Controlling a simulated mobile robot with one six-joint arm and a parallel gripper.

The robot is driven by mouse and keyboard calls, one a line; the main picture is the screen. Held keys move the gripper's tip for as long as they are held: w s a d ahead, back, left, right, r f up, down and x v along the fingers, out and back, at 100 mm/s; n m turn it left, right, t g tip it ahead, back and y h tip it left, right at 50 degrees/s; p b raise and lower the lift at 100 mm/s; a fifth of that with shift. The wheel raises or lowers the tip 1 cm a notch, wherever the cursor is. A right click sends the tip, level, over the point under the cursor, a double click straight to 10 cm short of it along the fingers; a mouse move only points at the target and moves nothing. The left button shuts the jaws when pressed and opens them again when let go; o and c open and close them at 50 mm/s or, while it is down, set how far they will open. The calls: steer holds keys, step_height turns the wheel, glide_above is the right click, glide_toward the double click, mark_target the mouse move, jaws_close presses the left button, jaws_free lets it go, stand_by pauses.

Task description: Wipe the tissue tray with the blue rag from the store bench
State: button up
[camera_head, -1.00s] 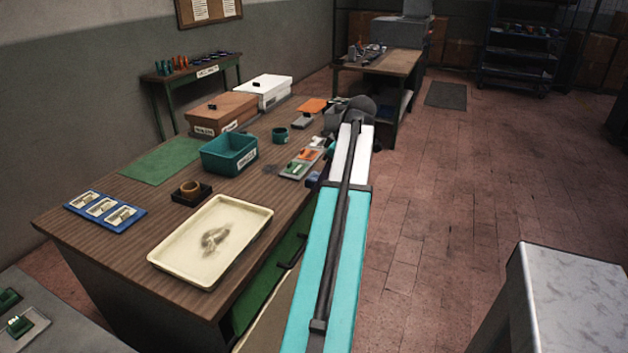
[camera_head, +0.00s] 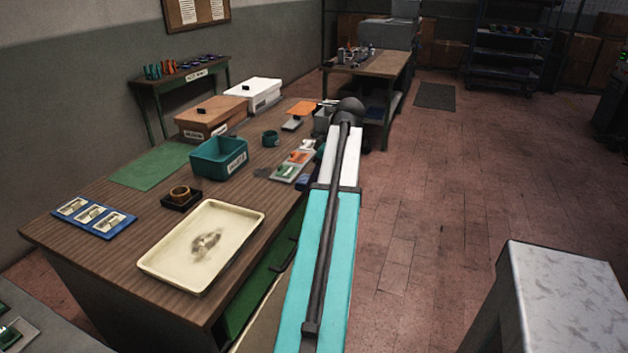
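A cream, shallow tray (camera_head: 163,279) lies flat on the near end of the wooden bench, with a grey-brown smear on its floor; it looks like the tissue tray. I cannot make out a blue rag for certain. A small dark blue patch (camera_head: 308,181) shows at the bench's right edge, partly behind my arm. Which bench is the store bench cannot be told. My arm reaches forward along the bench's right side, and its far end hides my gripper. No fingers show.
The wooden bench (camera_head: 120,196) also holds a teal bin (camera_head: 215,158), a brown box (camera_head: 208,118), a white box (camera_head: 254,93) and a blue card holder (camera_head: 92,217). A second bench (camera_head: 372,65) stands behind. A marble-topped block (camera_head: 570,295) is at front right. Brick floor between is clear.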

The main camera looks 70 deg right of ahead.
steer(key=w+a, duration=0.3)
steer(key=w, duration=0.2)
steer(key=w+a, duration=0.4)
steer(key=w, duration=0.2)
steer(key=w+a, duration=0.3)
steer(key=w, duration=0.3)
steer(key=shift+w+a+f, duration=0.1)
steer(key=shift+a+f, duration=0.1)
steer(key=shift+a, duration=0.2)
steer(key=w+a, duration=0.8)
steer(key=a, duration=0.1)
steer(key=w+a, duration=0.4)
steer(key=a, duration=0.1)
steer(key=shift+w+a, duration=0.1)
steer(key=shift+w, duration=0.15)
steer(key=w+a, duration=0.2)
steer(key=a, duration=0.4)
steer(key=w+a, duration=0.3)
steer(key=a, duration=0.3)
steer(key=w+a, duration=0.3)
steer(key=a, duration=0.3)
steer(key=shift+a, duration=0.25)
steer(key=w+a, duration=0.2)
steer(key=a, duration=1.8)
steer(key=shift+a+r, duration=0.3)
steer(key=shift+a, duration=0.05)
steer(key=shift+s, duration=0.1)
